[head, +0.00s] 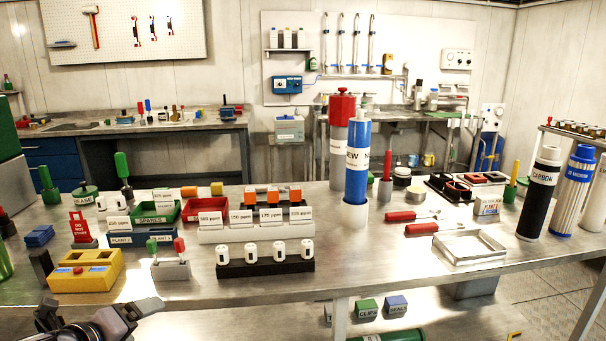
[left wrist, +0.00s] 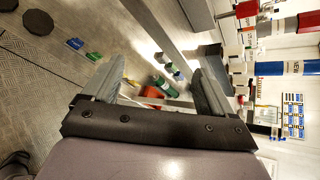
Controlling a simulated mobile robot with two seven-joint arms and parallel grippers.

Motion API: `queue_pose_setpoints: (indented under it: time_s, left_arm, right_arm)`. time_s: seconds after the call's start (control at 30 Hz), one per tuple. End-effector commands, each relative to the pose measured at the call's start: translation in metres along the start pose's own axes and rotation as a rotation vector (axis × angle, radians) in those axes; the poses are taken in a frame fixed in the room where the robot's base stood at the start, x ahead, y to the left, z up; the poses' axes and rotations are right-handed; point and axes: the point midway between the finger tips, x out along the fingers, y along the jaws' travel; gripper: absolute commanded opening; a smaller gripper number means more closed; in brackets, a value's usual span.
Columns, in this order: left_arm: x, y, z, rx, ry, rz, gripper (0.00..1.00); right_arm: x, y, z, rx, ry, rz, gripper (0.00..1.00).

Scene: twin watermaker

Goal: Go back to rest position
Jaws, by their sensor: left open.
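My left gripper (head: 140,309) is at the lower left of the head view, in front of the table's near edge and close to the yellow box. It also shows in the left wrist view (left wrist: 160,90), with its two fingers spread apart and nothing between them. My right gripper is in neither view. The steel table (head: 375,268) stretches across the head view.
A yellow box (head: 88,283), a black rack of white cups (head: 265,267) and a steel tray (head: 470,262) stand near the table's front. Tall blue (head: 357,170) and black (head: 540,195) cylinders stand farther right. The lower shelf holds small boxes (head: 367,307).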

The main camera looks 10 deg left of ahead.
Motion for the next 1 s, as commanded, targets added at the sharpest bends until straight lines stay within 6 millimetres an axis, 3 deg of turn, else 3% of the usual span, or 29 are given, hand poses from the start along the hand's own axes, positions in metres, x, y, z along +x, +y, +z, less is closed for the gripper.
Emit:
queue_pose_setpoints:
  time_s: [0.1,0.27,0.6,0.8,1.0]
  left_arm:
    - [0.006,0.013,-0.043,-0.289,0.078,-0.007,0.86]
    - [0.006,0.03,-0.095,-0.669,0.151,0.004,0.86]
    - [-0.018,0.063,-0.201,-1.491,0.205,0.105,0.86]
    - [-0.039,0.076,-0.247,-1.888,0.17,0.166,0.86]
    - [-0.05,0.082,-0.268,-2.071,0.138,0.193,0.86]
  right_arm:
    - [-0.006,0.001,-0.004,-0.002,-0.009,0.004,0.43]
    - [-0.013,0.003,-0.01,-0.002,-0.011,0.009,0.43]
    - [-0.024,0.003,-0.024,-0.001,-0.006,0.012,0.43]
    - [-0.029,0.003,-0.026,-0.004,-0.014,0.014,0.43]
    - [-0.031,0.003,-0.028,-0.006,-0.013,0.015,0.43]
